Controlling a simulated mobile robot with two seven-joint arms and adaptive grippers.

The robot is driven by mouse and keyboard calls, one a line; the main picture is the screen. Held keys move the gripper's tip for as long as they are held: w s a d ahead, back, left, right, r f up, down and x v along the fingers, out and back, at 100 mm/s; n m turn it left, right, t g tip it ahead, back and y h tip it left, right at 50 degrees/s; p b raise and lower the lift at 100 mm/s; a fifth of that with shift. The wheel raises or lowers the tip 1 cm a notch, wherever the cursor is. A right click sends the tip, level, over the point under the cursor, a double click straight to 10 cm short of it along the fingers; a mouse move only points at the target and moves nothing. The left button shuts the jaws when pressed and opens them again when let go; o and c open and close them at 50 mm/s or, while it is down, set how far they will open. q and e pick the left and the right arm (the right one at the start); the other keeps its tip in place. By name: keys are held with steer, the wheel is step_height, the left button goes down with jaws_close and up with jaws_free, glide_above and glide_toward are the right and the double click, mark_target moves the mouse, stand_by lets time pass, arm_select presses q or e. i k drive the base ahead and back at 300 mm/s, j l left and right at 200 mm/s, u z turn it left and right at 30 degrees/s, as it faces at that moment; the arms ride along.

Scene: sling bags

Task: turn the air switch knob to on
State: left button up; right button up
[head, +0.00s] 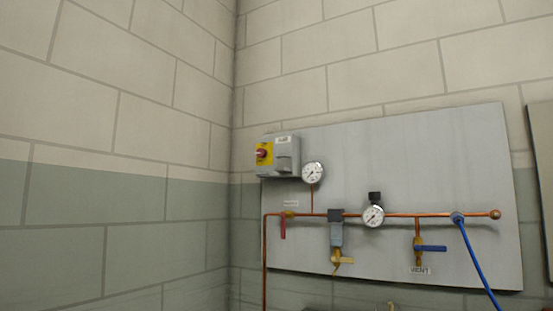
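The air switch knob (263,153) is red on a yellow plate, on the left side of a grey switch box (285,157). The box sits at the upper left of a grey wall panel (420,150). The knob is small in the view, and I cannot tell which position it points to. The small label on the box is too small to read. Neither my left nor my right gripper is in the head view.
A copper pipe (400,215) crosses the panel with two gauges, a red-handled valve (283,228), a filter unit (336,235) and a blue-handled vent valve (430,248). A blue hose (475,262) hangs at right. A block wall corner stands left of the box.

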mark_target(261, 153)
steer(key=i+l, duration=0.25)
steer(key=i+l+u, duration=0.25)
steer(key=u, duration=0.15)
steer(key=i+l+u, duration=0.15)
steer(key=l+u, duration=0.2)
steer(key=l, duration=0.1)
